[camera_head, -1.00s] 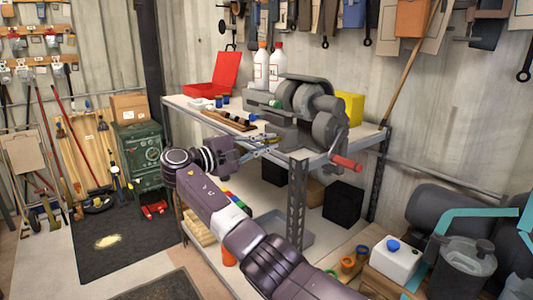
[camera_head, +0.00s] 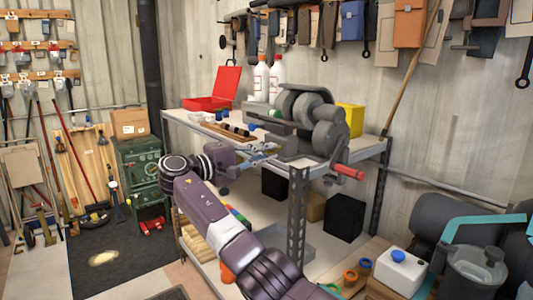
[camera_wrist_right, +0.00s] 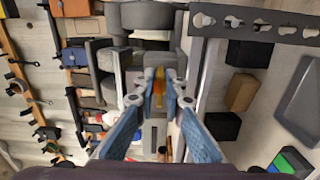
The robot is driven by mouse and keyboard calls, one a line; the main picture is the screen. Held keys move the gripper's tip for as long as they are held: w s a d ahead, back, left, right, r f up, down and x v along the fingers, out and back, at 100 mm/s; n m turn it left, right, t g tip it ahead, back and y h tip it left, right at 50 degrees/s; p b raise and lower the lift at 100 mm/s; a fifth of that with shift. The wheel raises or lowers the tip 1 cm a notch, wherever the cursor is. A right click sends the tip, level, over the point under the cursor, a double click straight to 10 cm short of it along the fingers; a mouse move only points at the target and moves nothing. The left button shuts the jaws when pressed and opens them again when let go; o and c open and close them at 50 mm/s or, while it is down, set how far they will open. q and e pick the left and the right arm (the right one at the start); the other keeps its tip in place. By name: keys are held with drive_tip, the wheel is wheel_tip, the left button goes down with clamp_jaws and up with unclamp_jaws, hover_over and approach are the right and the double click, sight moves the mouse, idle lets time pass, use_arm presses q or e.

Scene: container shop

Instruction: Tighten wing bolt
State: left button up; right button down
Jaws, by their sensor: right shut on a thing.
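The grey bench machine (camera_head: 310,120) with rollers and a red-handled crank (camera_head: 348,171) stands at the right end of the metal shelf table. My right gripper (camera_head: 272,149) reaches to the machine's near left side. In the right wrist view its two blue-grey fingers (camera_wrist_right: 159,94) are close together at the machine, shut on a small yellow-orange piece (camera_wrist_right: 159,86), which looks like the wing bolt. The fingertips hide part of it. In the head view the bolt is too small and covered to make out. My left gripper is not in view.
A red open case (camera_head: 212,103) and two white bottles (camera_head: 261,80) stand on the tabletop (camera_head: 190,117) behind my right arm. A perforated shelf post (camera_head: 298,215) rises close to the gripper. Black boxes (camera_head: 344,217) sit on the lower shelf. A green cabinet (camera_head: 141,165) stands left.

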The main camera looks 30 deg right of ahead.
drive_tip(key=c, duration=2.2)
unclamp_jaws()
drive_tip(key=shift+o, duration=0.2)
drive_tip(key=shift+a, duration=0.1)
drive_tip(key=s+a, duration=0.1)
drive_tip(key=a, duration=1.1)
drive_tip(key=shift+f, duration=0.1)
